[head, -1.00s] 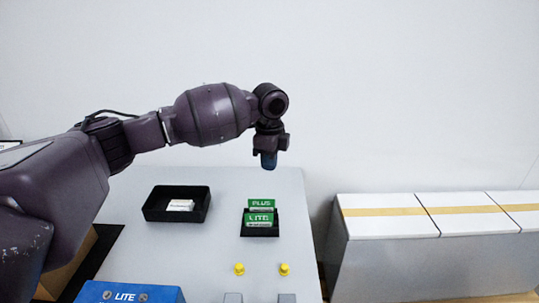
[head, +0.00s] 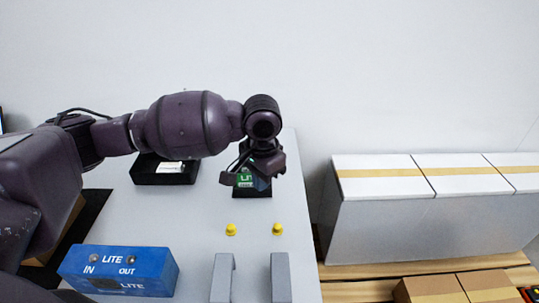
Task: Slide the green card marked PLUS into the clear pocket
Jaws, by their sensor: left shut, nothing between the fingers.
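My left gripper (head: 260,184) is shut and empty, low over the black card holder (head: 252,194) at the back of the table. It covers most of the holder's contents. Part of a green card with white letters, the LITE one (head: 244,180), shows beside the fingers. The green PLUS card is hidden behind my gripper and wrist. I cannot tell whether the fingers touch a card. I cannot make out a clear pocket; a blue box marked LITE (head: 150,267) stands at the front left. My right gripper is not in view.
A black tray (head: 160,179) with a white item (head: 170,167) sits left of the holder, partly behind my arm. Two yellow knobs (head: 231,230) (head: 278,229) and two grey uprights (head: 222,278) (head: 281,278) stand in front. White-topped boxes (head: 375,163) are off to the right.

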